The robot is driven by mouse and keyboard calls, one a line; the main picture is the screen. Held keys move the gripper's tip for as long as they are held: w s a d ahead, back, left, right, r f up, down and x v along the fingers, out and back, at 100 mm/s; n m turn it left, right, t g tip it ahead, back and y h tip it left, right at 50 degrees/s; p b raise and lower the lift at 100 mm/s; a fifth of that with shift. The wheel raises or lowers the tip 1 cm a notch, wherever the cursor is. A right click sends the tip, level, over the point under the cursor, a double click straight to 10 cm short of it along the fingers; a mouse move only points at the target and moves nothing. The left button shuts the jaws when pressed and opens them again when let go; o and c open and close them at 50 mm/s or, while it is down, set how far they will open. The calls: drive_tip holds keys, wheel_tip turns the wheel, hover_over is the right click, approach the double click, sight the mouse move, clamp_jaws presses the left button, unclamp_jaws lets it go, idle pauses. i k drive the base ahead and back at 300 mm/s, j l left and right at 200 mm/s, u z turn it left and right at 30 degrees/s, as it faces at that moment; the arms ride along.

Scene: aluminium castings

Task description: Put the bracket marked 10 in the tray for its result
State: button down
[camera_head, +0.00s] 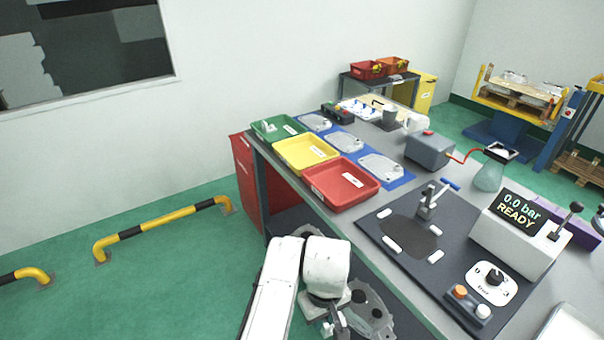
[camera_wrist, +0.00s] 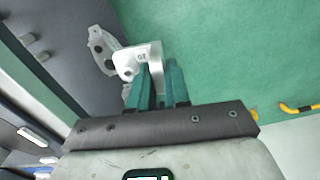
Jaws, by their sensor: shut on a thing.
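My gripper (camera_wrist: 162,80) is shut on a pale metal bracket (camera_wrist: 128,58), seen in the wrist view. A small mark on its light face looks like 10 turned over, but it is hard to read.
The test station's display (camera_head: 518,210) reads 0.0 bar READY. Its dark plate (camera_head: 410,237) has white pads and a clamp, with no bracket on it. Several castings (camera_head: 381,167) lie on blue mats behind the trays. Yellow-black floor rails (camera_head: 165,222) stand left; green floor between is clear.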

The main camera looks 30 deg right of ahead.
sight(305, 153)
drive_tip(key=i+j+z, duration=0.25)
drive_tip(key=i+j, duration=0.75)
drive_tip(key=i, duration=0.25)
drive_tip(key=i+j+z, duration=0.25)
drive_tip(key=i+j, duration=0.95)
